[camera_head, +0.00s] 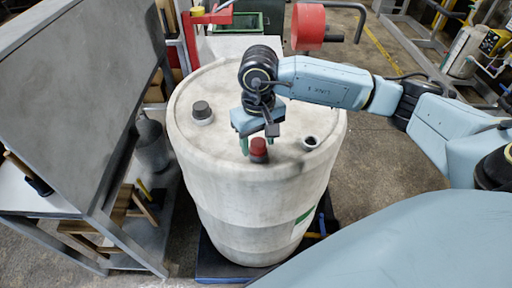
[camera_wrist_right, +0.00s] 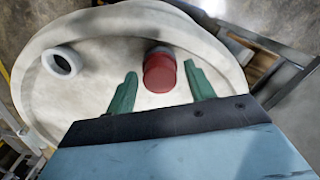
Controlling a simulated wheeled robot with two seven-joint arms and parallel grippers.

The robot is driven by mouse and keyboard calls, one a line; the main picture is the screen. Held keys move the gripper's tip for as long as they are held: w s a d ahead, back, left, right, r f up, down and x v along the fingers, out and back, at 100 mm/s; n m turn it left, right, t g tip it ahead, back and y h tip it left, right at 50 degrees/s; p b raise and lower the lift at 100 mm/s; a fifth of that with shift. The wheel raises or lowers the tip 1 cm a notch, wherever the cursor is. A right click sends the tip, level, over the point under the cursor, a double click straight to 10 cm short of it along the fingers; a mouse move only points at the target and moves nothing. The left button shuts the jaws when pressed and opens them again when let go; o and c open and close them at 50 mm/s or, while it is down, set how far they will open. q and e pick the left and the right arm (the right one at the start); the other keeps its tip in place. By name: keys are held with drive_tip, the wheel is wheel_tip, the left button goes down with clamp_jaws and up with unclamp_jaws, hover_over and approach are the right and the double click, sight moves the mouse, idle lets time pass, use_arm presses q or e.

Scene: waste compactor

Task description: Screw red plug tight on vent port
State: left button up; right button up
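The red plug (camera_head: 259,148) is upright at the top of the white drum (camera_head: 240,215), near its front rim. My right gripper (camera_head: 253,146) hangs over the drum top, pointing down, with its green fingers close to the plug. In the right wrist view the red plug (camera_wrist_right: 160,75) is between the two spread fingertips (camera_wrist_right: 164,82), with a visible gap on each side. A grey part shows just beyond the plug; whether it belongs to the port below cannot be told. My left gripper is not in view.
A red cylinder (camera_head: 308,27) is behind the arm.

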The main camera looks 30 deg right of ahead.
sight(258, 142)
drive_tip(key=c, duration=0.8)
drive_tip(key=shift+r+p, duration=1.1)
drive_tip(key=shift+r, duration=1.45)
drive_tip(key=shift+c, duration=0.2)
